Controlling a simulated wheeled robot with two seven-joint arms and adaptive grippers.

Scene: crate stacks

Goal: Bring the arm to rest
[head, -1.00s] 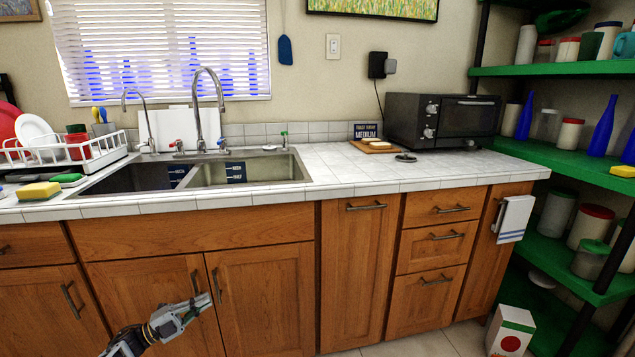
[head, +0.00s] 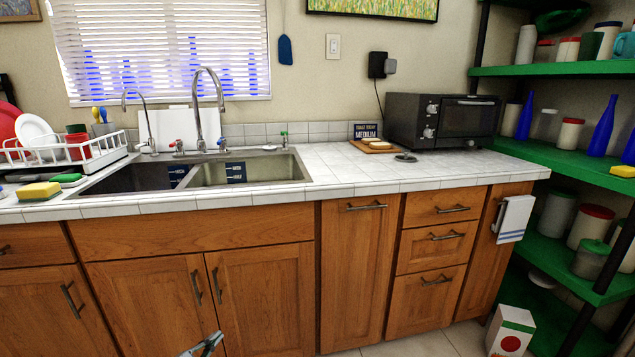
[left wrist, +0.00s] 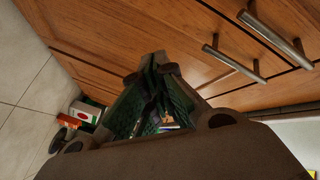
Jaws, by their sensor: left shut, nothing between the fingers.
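My left gripper (head: 207,346) shows at the bottom edge of the head view, low in front of the cabinet doors below the sink. Its fingers are shut with nothing between them. In the left wrist view the gripper (left wrist: 155,68) points toward the wooden cabinet fronts (left wrist: 110,25), its fingertips together. Most of the left arm is below the head view. My right gripper is in neither view.
The tiled counter (head: 350,168) holds the double sink (head: 250,170), a toaster oven (head: 445,120) and a dish rack (head: 70,152). Green shelves (head: 560,155) stand at the right. A white carton (head: 510,332) stands on the floor at the lower right.

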